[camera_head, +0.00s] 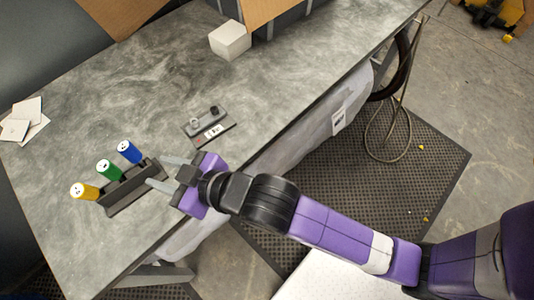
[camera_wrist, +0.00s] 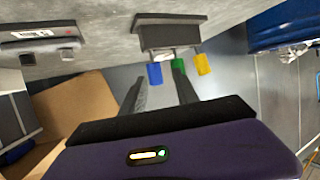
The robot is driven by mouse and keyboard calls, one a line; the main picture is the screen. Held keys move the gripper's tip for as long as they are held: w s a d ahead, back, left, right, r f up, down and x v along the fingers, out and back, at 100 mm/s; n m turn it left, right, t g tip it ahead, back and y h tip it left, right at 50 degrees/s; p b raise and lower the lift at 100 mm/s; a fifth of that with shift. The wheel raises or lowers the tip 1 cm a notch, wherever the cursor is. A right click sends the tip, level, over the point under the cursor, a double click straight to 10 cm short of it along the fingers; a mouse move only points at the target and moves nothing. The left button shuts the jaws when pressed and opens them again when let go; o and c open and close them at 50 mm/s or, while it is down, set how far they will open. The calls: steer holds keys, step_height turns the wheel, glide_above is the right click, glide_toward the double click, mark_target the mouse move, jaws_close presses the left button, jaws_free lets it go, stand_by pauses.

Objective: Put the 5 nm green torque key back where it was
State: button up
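The green torque key (camera_head: 109,169) stands in the middle of a dark holder (camera_head: 128,197), between the yellow key (camera_head: 84,191) and the blue key (camera_head: 129,151). In the wrist view the green key (camera_wrist: 179,65) sits between the blue key (camera_wrist: 154,73) and the yellow key (camera_wrist: 202,64), all on the holder (camera_wrist: 170,35). My gripper (camera_head: 156,171) is beside the holder on its right, its fingers spread apart with nothing between them. The wrist view also shows my gripper (camera_wrist: 158,91) open, its fingers pointing toward the keys.
A small grey stand (camera_head: 206,121) with dark pieces and a label lies on the grey table (camera_head: 130,75). A white box (camera_head: 230,40) and a cardboard box (camera_head: 262,12) stand farther back. White papers (camera_head: 23,120) lie at the left. The table's middle is clear.

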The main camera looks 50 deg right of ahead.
steer(key=s+d+f+m+t+h, duration=0.15)
steer(key=s+d+f, duration=0.25)
steer(key=s+d, duration=0.9)
steer(key=s+d+r+m+h, duration=0.1)
steer(key=s+r, duration=0.1)
steer(key=s, duration=0.5)
steer(key=s+d+r+m+h, duration=0.2)
steer(key=s, duration=0.5)
steer(key=shift+s+r+t, duration=0.2)
steer(key=shift+r+t, duration=0.15)
